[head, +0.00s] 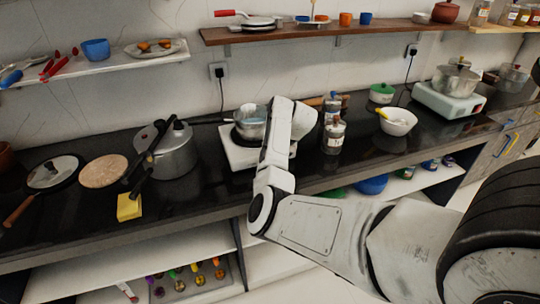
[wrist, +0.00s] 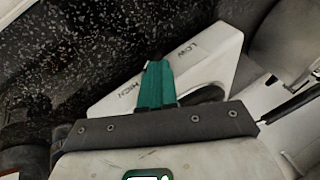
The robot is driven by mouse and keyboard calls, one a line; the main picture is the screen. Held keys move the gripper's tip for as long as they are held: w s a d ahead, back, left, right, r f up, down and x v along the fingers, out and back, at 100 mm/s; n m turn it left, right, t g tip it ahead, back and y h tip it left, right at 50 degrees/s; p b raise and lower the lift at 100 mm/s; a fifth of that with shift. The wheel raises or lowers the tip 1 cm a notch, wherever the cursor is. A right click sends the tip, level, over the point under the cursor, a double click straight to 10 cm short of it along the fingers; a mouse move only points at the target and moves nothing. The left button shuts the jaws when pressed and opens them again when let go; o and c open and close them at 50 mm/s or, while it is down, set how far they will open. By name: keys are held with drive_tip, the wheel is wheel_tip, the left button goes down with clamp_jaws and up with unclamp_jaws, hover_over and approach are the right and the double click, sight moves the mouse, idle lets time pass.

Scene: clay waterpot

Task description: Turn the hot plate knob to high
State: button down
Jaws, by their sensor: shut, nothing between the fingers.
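The white hot plate (head: 238,155) stands on the black counter in the head view, with a glass-sided pot (head: 250,123) on it. My arm covers its right side, and my gripper is hidden there. In the wrist view the white face of the hot plate (wrist: 222,48) carries the words LOW and HIGH. My gripper (wrist: 157,66) shows as teal fingers, shut and empty, over this face between the two words. A dark rounded part (wrist: 204,95), perhaps the knob, shows just right of the fingers, partly hidden by my gripper's body. I cannot tell whether the fingers touch it.
Jars (head: 333,137) stand close to the right of my arm. A pressure cooker (head: 170,150) stands left of the hot plate. A white bowl (head: 398,122) and a second cooker (head: 448,102) with a pot are farther right. A wooden shelf (head: 370,29) hangs above.

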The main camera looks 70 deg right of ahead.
drive_tip(key=shift+s+d+t+y+p, duration=0.15)
drive_tip(key=shift+s+t+y+p, duration=0.15)
drive_tip(key=shift+t+y, duration=0.15)
drive_tip(key=shift+s+d+f+p, duration=0.25)
drive_tip(key=shift+s+d+p, duration=0.1)
drive_tip(key=shift+p, duration=0.15)
drive_tip(key=shift+s+d+f, duration=0.1)
drive_tip(key=shift+s+f, duration=0.15)
drive_tip(key=shift+f, duration=0.1)
drive_tip(key=shift+r, duration=0.1)
